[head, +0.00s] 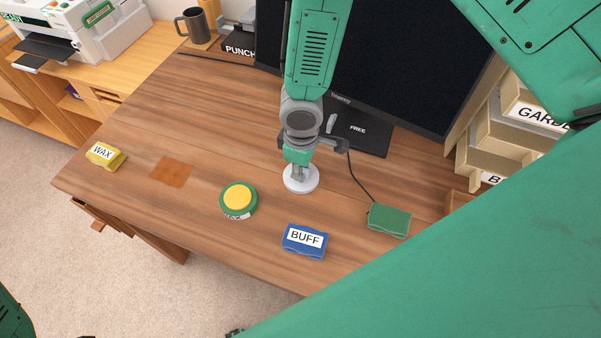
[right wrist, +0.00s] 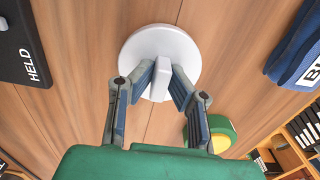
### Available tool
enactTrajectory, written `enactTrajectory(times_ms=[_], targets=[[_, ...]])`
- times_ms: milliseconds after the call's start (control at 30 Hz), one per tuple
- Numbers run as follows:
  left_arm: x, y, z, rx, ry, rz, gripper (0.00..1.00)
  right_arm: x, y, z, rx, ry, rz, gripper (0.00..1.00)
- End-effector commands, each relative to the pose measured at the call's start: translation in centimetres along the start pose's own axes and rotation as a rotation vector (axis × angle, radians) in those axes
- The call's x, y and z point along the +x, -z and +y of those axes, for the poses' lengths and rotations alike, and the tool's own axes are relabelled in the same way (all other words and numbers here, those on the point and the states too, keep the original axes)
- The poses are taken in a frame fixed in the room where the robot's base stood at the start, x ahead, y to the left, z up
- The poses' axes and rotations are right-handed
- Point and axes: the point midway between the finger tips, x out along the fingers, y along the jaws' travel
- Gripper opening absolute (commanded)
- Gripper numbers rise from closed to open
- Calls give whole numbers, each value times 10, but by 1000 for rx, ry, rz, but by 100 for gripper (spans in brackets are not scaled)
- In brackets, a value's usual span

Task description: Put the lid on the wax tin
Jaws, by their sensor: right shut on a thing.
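The wax tin (head: 238,200) is a round green tin with yellow wax showing in its open top, standing on the desk left of the lid. It also shows at the lower right of the right wrist view (right wrist: 222,130). The lid (head: 301,184) is a white disc with an upright tab. My right gripper (head: 299,170) points down and is shut on the tab, as the right wrist view shows with the lid (right wrist: 160,38) between the fingers. The lid is at or just above the desk; I cannot tell if it touches. My left gripper does not show.
A blue BUFF block (head: 305,242), a green block (head: 389,220) with a cord by it and a yellow WAX block (head: 105,156) lie on the desk (head: 150,130). A monitor (head: 390,75) stands behind. Bare wood separates lid and tin.

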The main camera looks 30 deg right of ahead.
Motion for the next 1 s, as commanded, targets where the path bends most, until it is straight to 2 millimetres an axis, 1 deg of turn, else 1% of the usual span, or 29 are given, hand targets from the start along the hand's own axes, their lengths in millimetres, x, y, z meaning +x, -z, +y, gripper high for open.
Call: enactTrajectory(times_ms=[367,767,1000], targets=[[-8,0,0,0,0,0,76,-8,-4,4,2,6,5,0],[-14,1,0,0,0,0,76,-15,-1,1,0,1,1,0],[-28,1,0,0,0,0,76,-29,-2,2,0,2,3,0]])
